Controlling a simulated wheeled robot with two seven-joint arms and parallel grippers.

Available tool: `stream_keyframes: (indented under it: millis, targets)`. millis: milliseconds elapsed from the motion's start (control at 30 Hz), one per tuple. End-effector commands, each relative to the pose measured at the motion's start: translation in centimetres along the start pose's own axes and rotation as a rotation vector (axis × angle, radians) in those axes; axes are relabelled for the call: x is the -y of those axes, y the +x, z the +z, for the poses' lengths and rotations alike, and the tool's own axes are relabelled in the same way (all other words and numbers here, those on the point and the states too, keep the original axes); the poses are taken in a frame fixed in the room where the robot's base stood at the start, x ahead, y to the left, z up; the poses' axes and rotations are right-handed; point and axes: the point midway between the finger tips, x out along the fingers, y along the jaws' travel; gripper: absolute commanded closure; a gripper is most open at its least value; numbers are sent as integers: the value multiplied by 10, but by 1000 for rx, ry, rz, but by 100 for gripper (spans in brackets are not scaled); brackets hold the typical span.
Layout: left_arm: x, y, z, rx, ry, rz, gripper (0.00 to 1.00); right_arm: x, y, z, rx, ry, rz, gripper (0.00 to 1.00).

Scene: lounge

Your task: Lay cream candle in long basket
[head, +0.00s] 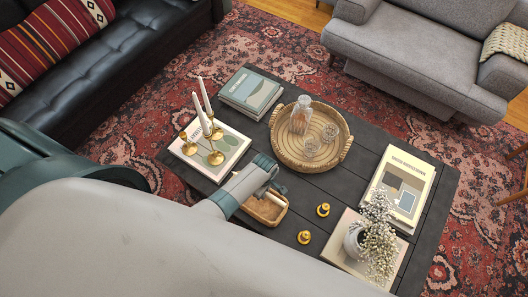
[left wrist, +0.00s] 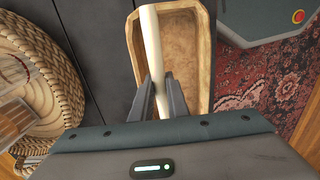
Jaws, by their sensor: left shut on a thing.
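The cream candle (left wrist: 151,45) is a long pale stick in the left wrist view, lying along the line of sight between the two dark fingers. My left gripper (left wrist: 160,88) is shut on it. I cannot tell whether the candle touches the basket. My right gripper is not in view.
The round woven tray (head: 345,118) with a bottle and glasses stands behind the basket. A brass candle holder (head: 216,157) with white candles stands at left. Two small brass holders (head: 304,237) and a vase of white flowers (head: 355,240) are at right. Dark table (head: 320,190) shows bare between.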

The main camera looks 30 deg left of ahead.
Motion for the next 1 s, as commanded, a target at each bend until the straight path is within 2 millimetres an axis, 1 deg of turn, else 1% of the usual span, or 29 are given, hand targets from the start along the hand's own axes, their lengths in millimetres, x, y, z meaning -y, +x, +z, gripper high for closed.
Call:
stream_keyframes:
  millis: [33,200,600,800,1000]
  targets:
    - [0,8,0,0,0,0,100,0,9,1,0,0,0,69]
    - [0,22,0,-1,0,0,100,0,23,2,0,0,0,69]
    - [2,52,0,0,-1,-4,100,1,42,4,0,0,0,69]
    - [4,61,0,0,-1,-7,100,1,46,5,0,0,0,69]
    - [6,63,0,0,0,-9,100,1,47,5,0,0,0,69]
